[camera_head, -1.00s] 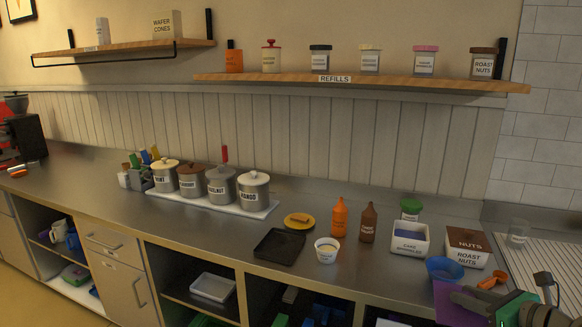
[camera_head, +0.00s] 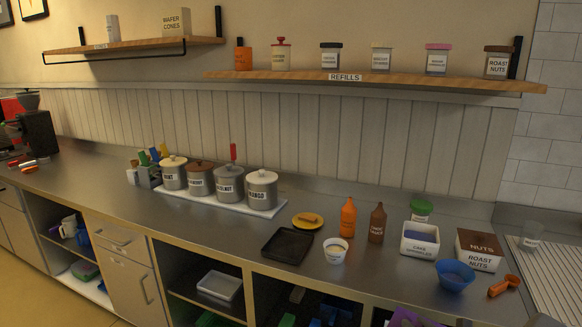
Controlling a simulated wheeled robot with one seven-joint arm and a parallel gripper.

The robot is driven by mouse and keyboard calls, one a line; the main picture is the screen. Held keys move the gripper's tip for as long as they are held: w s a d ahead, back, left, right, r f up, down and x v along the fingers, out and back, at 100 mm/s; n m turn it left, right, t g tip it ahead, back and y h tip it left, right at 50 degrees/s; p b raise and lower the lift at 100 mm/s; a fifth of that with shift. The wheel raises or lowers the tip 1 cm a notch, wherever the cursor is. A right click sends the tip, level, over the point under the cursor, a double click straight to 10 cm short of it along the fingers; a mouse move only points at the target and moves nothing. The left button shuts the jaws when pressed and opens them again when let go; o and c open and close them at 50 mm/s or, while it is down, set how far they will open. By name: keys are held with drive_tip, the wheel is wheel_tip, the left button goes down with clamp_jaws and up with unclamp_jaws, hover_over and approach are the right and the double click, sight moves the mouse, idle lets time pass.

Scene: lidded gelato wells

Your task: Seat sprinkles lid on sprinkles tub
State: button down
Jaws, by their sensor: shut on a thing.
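The sprinkles tub (camera_head: 420,247) is a white square box labelled cake sprinkles, on the counter at the right. It is open on top, with blue-violet contents showing. A flat purple piece, which looks like the sprinkles lid (camera_head: 405,319), shows at the bottom edge, cut off by the frame. My gripper (camera_head: 463,322) is only barely in view beside it, at the bottom right. It is shut on the purple lid, below and in front of the tub, apart from it. The fingertips are mostly out of frame.
The roast nuts tub (camera_head: 480,262) with its brown lid stands right of the sprinkles tub. A blue bowl (camera_head: 455,277) and an orange scoop (camera_head: 504,286) lie in front. A green-lidded jar (camera_head: 421,209) stands behind; brown (camera_head: 377,224) and orange (camera_head: 348,218) bottles stand left.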

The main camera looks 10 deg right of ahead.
drive_tip(key=w+a+f+n+y, duration=0.1)
drive_tip(key=w+a+n+y, duration=0.1)
drive_tip(key=a, duration=1.2)
drive_tip(key=w+a+f+n+g+y, duration=0.1)
drive_tip(key=w+a+f+n+y, duration=0.1)
drive_tip(key=a, duration=1.2)
drive_tip(key=w+n+y, duration=0.1)
drive_tip(key=n+y, duration=0.1)
drive_tip(key=y, duration=0.1)
drive_tip(key=shift+f+g, duration=0.2)
drive_tip(key=shift+g, duration=0.1)
